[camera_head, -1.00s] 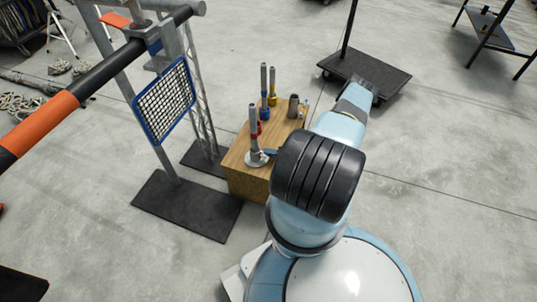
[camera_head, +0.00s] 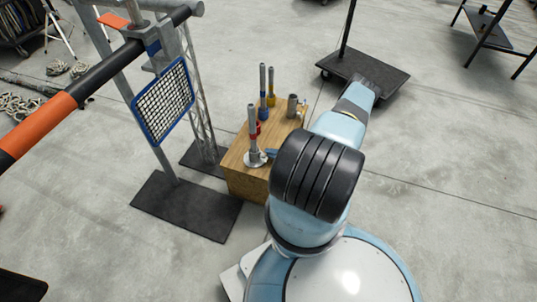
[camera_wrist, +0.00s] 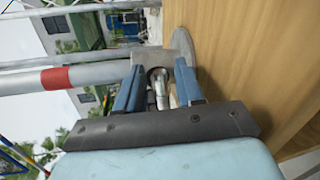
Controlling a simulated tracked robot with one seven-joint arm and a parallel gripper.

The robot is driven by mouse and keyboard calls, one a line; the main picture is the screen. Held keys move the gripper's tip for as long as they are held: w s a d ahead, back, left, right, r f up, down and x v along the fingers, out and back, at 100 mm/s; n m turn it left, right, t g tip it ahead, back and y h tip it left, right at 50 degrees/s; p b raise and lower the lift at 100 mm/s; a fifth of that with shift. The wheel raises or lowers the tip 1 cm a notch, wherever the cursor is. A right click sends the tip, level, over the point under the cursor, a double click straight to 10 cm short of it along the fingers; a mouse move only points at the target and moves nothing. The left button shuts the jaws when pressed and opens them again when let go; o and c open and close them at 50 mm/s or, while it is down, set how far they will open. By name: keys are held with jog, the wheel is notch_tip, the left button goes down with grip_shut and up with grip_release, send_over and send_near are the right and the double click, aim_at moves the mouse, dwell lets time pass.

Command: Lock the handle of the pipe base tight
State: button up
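The pipe base (camera_head: 254,161) is a round grey metal disc with a socket, at the near end of a wooden box. A grey pipe (camera_head: 252,120) stands in it. In the wrist view the base's socket and disc (camera_wrist: 208,38) lie just ahead of my gripper, and the pipe with a red band (camera_wrist: 55,78) runs left. My gripper (camera_wrist: 159,68) has its two blue fingers apart, one on each side of a small metal handle (camera_wrist: 161,90). A gap shows around the handle; contact is unclear. In the head view my arm hides most of the gripper.
The wooden box (camera_head: 243,184) also carries a blue-based pipe (camera_head: 263,90), a yellow-based pipe (camera_head: 271,85) and a short grey cylinder (camera_head: 292,105). A metal stand with a mesh panel (camera_head: 164,101) is close on the left.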

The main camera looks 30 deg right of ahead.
jog(key=v, duration=1.2)
jog(key=shift+d, duration=0.1)
